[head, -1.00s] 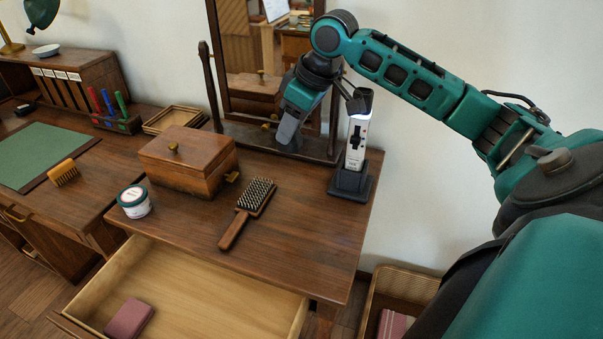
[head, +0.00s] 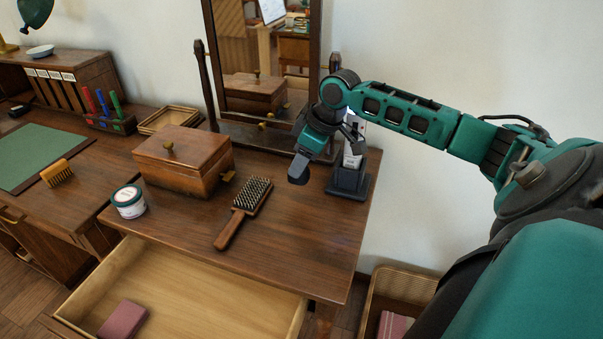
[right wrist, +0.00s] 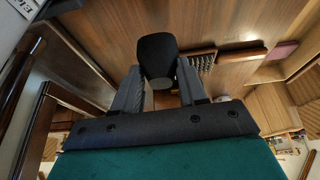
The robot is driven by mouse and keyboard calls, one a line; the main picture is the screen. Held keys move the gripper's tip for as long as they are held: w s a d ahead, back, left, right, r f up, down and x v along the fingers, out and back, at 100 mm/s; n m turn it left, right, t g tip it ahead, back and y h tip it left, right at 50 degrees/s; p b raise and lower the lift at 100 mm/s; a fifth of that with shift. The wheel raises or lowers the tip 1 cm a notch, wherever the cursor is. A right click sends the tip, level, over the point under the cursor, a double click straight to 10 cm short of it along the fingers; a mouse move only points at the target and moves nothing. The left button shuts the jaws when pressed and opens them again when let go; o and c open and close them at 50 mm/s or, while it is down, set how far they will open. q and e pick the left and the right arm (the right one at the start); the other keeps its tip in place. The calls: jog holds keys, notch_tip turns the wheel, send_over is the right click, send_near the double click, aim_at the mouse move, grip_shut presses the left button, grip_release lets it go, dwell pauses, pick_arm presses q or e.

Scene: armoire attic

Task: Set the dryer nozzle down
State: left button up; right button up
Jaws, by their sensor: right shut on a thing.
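The dryer nozzle (right wrist: 157,56) is a small dark grey, rounded piece. In the right wrist view it sits between the two grey fingers of my right gripper (right wrist: 160,82), which is shut on it. In the head view the right gripper (head: 302,160) is over the back right part of the dresser top, and the dark nozzle (head: 298,176) shows at its tip. It seems close above the wood; I cannot tell whether it touches. My left gripper is not in view.
A white device in a dark stand (head: 348,183) is just right of the gripper. A hairbrush (head: 245,210), wooden box (head: 183,165) and jar (head: 129,203) lie to the left. A mirror (head: 262,75) stands behind. The dresser top (head: 295,235) is clear in front; the drawer (head: 190,290) below is open.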

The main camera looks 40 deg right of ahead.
aim_at(306, 172)
notch_tip(306, 172, down, 6)
jog(key=shift+r+b, duration=0.15)
jog(key=shift+b, duration=0.4)
jog(key=o, duration=1)
jog(key=p+v, duration=0.2)
jog(key=v, duration=1)
jog(key=shift+r, duration=0.1)
